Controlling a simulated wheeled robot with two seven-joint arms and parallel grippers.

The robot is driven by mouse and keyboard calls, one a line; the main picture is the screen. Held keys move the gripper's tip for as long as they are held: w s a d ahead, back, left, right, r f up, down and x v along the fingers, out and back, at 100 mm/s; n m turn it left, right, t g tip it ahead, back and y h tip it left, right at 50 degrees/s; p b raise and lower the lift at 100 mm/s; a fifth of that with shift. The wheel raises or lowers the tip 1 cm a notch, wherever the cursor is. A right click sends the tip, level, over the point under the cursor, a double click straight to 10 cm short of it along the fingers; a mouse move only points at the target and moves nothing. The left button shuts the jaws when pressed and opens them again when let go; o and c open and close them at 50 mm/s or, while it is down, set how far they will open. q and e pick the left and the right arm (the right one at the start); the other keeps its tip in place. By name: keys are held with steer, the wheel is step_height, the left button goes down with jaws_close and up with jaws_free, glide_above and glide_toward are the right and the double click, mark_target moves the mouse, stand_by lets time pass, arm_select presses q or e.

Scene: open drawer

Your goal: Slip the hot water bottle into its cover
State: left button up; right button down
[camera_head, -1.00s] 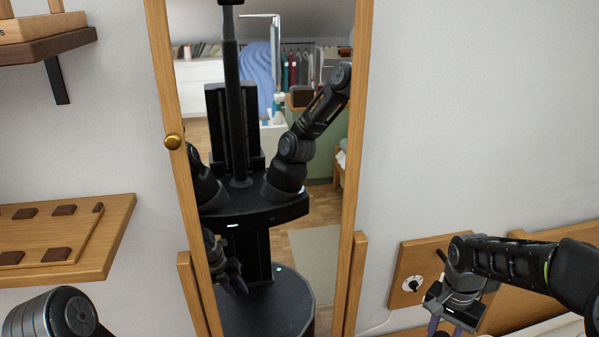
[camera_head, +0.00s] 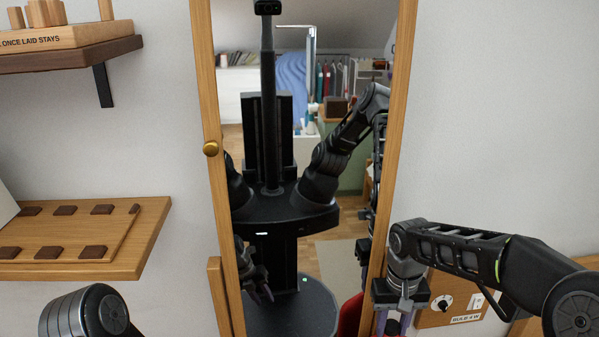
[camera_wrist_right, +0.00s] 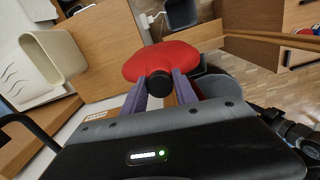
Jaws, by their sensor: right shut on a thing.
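The red hot water bottle (camera_wrist_right: 172,60) hangs from my right gripper (camera_wrist_right: 160,92), which is shut on its neck just by the black stopper (camera_wrist_right: 160,86) in the right wrist view. In the head view my right gripper (camera_head: 394,322) is at the bottom edge, right of the mirror, with its fingers pointing down. A red patch at the mirror's lower right looks like the bottle's reflection. My left gripper is outside the head view; only my left arm shows at bottom left, with a small gripper reflection in the mirror. I cannot make out the cover in any view.
A tall wood-framed mirror (camera_head: 205,90) stands ahead, close to my right gripper. A wooden shelf (camera_head: 150,235) is at left and a switch panel (camera_head: 450,318) at right. The right wrist view shows a beige open container (camera_wrist_right: 50,62), a grey bin (camera_wrist_right: 181,14) and wooden floor.

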steer(key=shift+a+r, duration=0.2)
steer(key=shift+a, duration=0.15)
steer(key=shift+s+a+r+n, duration=0.2)
steer(key=shift+a+n, duration=0.2)
steer(key=shift+a, duration=0.15)
steer(key=s+a+r+n, duration=0.2)
steer(key=a+n, duration=0.1)
steer(key=a, duration=0.3)
steer(key=s+a+r+n, duration=0.2)
steer(key=a+n, duration=0.2)
steer(key=a, duration=0.3)
steer(key=shift+a+r, duration=0.15)
steer(key=shift+r, duration=0.25)
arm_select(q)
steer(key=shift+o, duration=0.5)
arm_select(e)
steer(key=shift+s+f, duration=0.1)
